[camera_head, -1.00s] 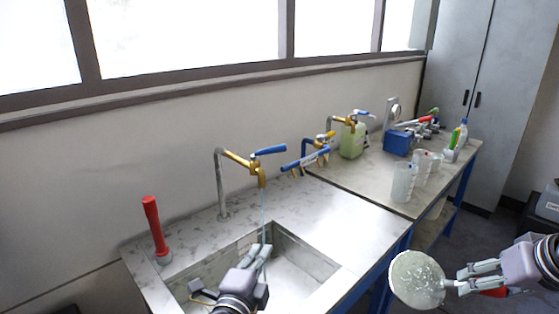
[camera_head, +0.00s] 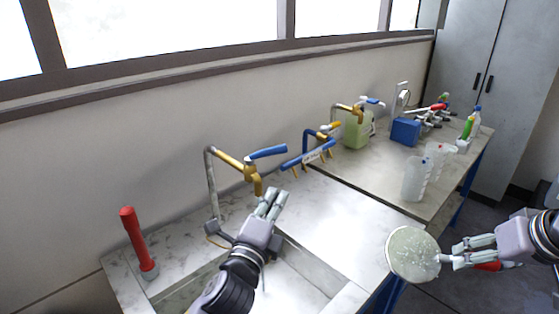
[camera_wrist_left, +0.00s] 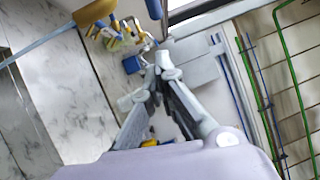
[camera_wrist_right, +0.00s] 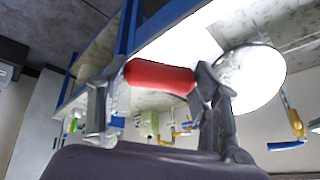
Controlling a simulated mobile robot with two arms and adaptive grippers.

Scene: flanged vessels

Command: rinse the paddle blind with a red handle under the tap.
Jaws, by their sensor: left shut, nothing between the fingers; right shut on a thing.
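The paddle blind's round grey disc (camera_head: 412,254) is in the head view at lower right, with pale specks on its face. Its red handle (camera_head: 488,266) is partly hidden by my right gripper (camera_head: 456,253), which is shut on the blind. In the right wrist view the red handle (camera_wrist_right: 160,77) lies between the fingers, with the disc (camera_wrist_right: 250,77) beyond. The brass tap (camera_head: 236,164) has a blue lever (camera_head: 268,151). My left gripper (camera_head: 274,201) is shut and empty, close beside the tap spout.
The sink basin (camera_head: 215,275) is below the tap, partly hidden by my left arm. A red-handled tool (camera_head: 135,238) stands on its left rim. Clear bottles (camera_head: 415,178), a blue box (camera_head: 405,130) and a green canister (camera_head: 355,132) stand on the right bench. The counter right of the sink is clear.

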